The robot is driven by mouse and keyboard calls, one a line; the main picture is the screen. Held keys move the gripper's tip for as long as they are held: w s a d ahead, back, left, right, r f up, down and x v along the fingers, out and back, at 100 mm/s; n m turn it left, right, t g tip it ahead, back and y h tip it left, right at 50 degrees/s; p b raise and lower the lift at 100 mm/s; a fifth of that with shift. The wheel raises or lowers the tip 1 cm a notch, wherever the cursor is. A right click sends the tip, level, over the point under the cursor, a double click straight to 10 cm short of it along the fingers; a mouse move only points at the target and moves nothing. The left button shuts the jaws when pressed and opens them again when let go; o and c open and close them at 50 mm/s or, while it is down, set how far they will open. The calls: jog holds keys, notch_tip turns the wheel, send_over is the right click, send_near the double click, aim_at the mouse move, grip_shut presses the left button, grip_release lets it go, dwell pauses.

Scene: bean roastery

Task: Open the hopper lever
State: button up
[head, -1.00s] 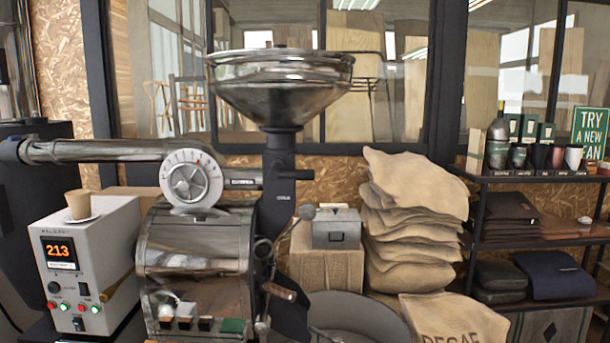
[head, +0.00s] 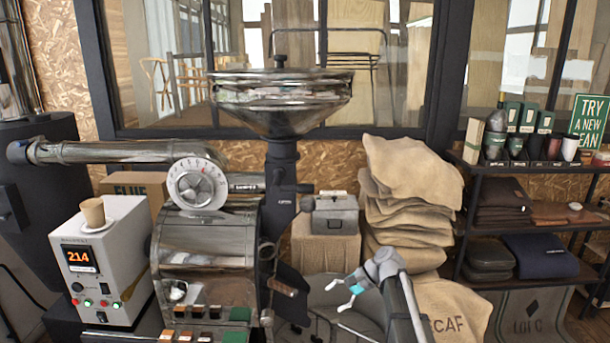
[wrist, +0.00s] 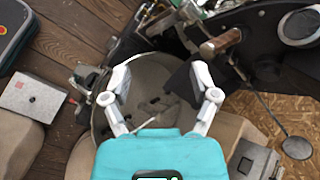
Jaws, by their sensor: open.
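The hopper (head: 280,100) is a wide metal funnel on a dark column above the roaster. A short black lever (head: 298,188) sticks out to the right from this column, roughly level. My gripper (head: 341,296) is low in front of the cooling pan, well below and right of the black lever. In the wrist view my gripper (wrist: 160,80) has its fingers spread, with nothing between them.
A wooden-handled part (head: 282,288) sticks out of the roaster front (head: 203,250), left of my gripper. A grey box (head: 335,214) stands on a block behind. Stacked sacks (head: 405,200) and a shelf (head: 540,168) are to the right. The round pan (wrist: 150,85) lies under my gripper.

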jog(key=w+r+m+y+p, duration=0.2)
jog(key=w+r+p, duration=0.25)
jog(key=r, duration=0.35)
jog(key=w+r+m+y+p, duration=0.25)
jog(key=w+r+p, duration=0.2)
jog(key=r, duration=0.35)
jog(key=m+y+p, duration=0.2)
jog(key=y+p, duration=0.2)
jog(key=p, duration=0.1)
send_near(301, 189)
jog(key=w+d, duration=0.1)
jog(key=d, duration=0.3)
jog(key=shift+w+f, duration=0.2)
jog(key=shift+a, duration=0.1)
jog(key=a, duration=1.3)
jog(key=shift+a, duration=0.4)
